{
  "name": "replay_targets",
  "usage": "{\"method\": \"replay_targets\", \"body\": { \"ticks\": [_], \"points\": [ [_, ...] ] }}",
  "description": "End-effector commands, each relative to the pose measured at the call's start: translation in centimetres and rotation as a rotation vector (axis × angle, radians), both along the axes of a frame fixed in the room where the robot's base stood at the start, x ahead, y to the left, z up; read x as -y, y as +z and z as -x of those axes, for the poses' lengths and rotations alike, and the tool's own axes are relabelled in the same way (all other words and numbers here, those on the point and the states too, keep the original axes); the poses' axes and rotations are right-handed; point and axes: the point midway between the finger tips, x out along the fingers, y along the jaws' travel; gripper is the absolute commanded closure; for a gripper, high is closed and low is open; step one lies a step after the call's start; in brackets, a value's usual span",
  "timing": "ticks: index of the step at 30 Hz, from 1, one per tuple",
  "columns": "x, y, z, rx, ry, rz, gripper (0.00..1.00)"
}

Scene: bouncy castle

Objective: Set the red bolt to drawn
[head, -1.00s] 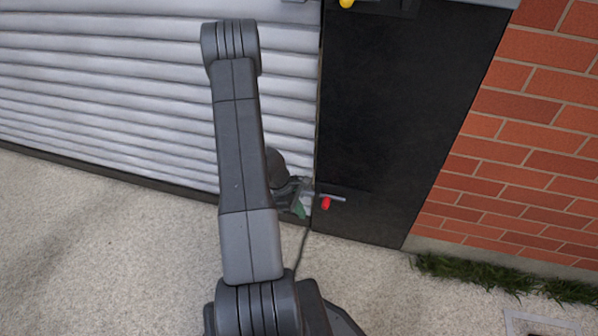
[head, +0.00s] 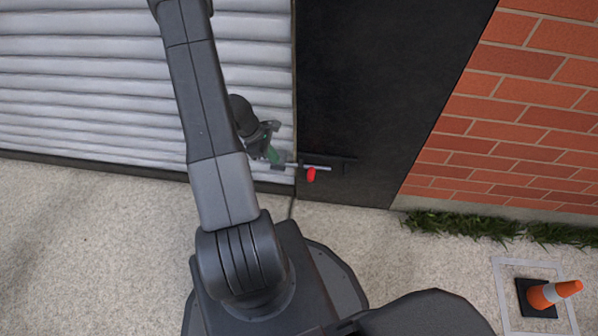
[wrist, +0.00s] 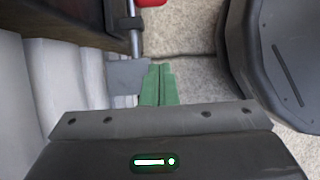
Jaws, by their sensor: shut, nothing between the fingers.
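The red bolt's knob (head: 311,175) hangs below a thin metal rod (head: 316,168) low on the black door panel. The rod's left end reaches toward a grey bracket by the shutter edge. The red knob also shows at the top of the wrist view (wrist: 151,2), with the rod (wrist: 135,42) below it. My gripper (head: 273,156) is left of the knob, in front of the shutter, apart from the knob. In the wrist view its green fingers (wrist: 158,85) are together and empty, close to a grey plate (wrist: 124,76). My arm partly hides the shutter.
The ribbed shutter (head: 80,90) is at left and the black panel (head: 375,90) at centre. A brick wall (head: 540,110) with grass (head: 480,222) at its foot stands at right. An orange cone (head: 553,293) stands at bottom right. The pale ground at left is clear.

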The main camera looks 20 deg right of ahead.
Motion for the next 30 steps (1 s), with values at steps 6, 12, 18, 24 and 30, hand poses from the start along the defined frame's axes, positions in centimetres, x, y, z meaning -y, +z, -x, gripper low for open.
{"method": "replay_targets", "body": {
  "ticks": [6, 12, 18, 24, 30],
  "points": [
    [1.1, -3.0, 0.8, -0.004, -0.002, -0.001, 1.0],
    [2.8, -7.1, 1.8, -0.004, -0.004, -0.001, 1.0],
    [4.8, -8.8, 2.8, 0.001, -0.005, -0.001, 1.0],
    [6.5, -8.3, 3.9, 0.001, -0.003, -0.001, 1.0],
    [7.1, -8.1, 4.3, 0.0, -0.001, -0.001, 1.0]
  ]
}}
